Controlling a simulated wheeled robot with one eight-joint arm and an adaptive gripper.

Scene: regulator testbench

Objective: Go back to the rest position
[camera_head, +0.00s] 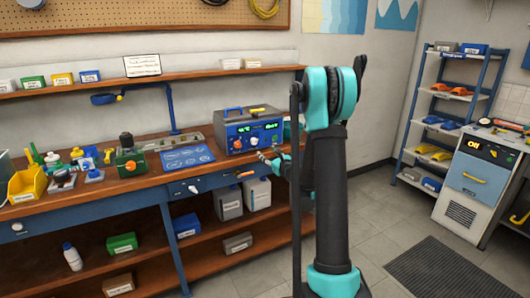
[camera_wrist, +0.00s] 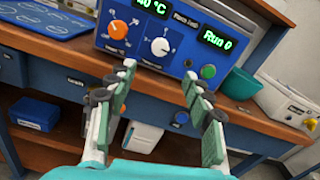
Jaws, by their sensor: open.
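My gripper (camera_wrist: 160,76) is open in the wrist view, with its two green-padded fingers apart and nothing between them. Its fingers point at the lower front of the blue regulator unit (camera_wrist: 205,60). The unit has an orange knob (camera_wrist: 118,28), a white knob (camera_wrist: 160,46), a green button (camera_wrist: 208,71) and lit green displays reading about 40 °C and Run 0. In the head view the regulator unit (camera_head: 252,131) stands on the workbench, and my gripper (camera_head: 266,158) is just in front of it, partly hidden by my arm. I cannot tell whether the fingers touch anything.
The wooden workbench (camera_head: 150,182) holds a blue mat (camera_head: 188,158), a green device (camera_head: 130,160) and a yellow bin (camera_head: 27,184). Jugs and boxes sit on the shelves below. A shelf rack (camera_head: 445,105) and a blue-and-white cabinet (camera_head: 478,180) stand right. Floor between is clear, with a dark mat (camera_head: 445,268).

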